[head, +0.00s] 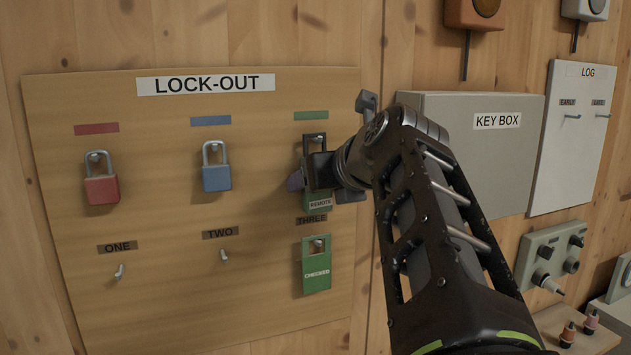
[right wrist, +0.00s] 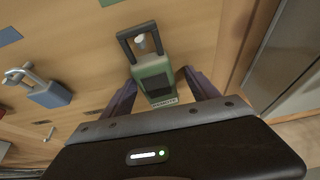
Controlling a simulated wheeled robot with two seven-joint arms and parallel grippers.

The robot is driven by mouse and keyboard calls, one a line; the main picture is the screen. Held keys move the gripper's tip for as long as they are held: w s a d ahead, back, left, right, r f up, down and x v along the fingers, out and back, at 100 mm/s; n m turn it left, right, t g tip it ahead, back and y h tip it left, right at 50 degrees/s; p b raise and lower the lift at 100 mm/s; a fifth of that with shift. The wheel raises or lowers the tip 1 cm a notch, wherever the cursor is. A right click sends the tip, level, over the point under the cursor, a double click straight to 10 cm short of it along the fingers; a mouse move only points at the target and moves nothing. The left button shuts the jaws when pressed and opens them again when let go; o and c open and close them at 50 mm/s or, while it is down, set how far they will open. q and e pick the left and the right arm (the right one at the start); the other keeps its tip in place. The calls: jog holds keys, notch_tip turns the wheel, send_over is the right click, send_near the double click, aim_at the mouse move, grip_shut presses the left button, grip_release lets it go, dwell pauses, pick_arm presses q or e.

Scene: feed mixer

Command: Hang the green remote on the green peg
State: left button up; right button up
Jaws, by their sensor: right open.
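The green remote (head: 318,203) is a green padlock-like body with a black shackle and a label reading REMOTE. It is upright on the board below the green strip (head: 311,115). In the right wrist view the remote (right wrist: 153,78) has the green-marked peg (right wrist: 142,42) showing inside its shackle, under the top bar. My right gripper (head: 306,179) is at the remote, hiding part of its body in the head view. In the wrist view my right gripper (right wrist: 158,82) is open, with one finger on each side of the body. My left gripper is out of view.
A red padlock (head: 101,186) and a blue padlock (head: 216,174) hang left on the lock-out board (head: 160,260). A green tag (head: 317,272) hangs on the peg below THREE. Pegs below ONE and TWO are bare. A grey key box (head: 470,150) stands close right, behind my arm.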

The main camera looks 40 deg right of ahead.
jog(key=b+v, duration=0.1)
jog(key=v, duration=0.6)
jog(key=shift+s+a+r, duration=0.2)
jog(key=shift+a+r, duration=0.05)
jog(key=shift+a, duration=0.3)
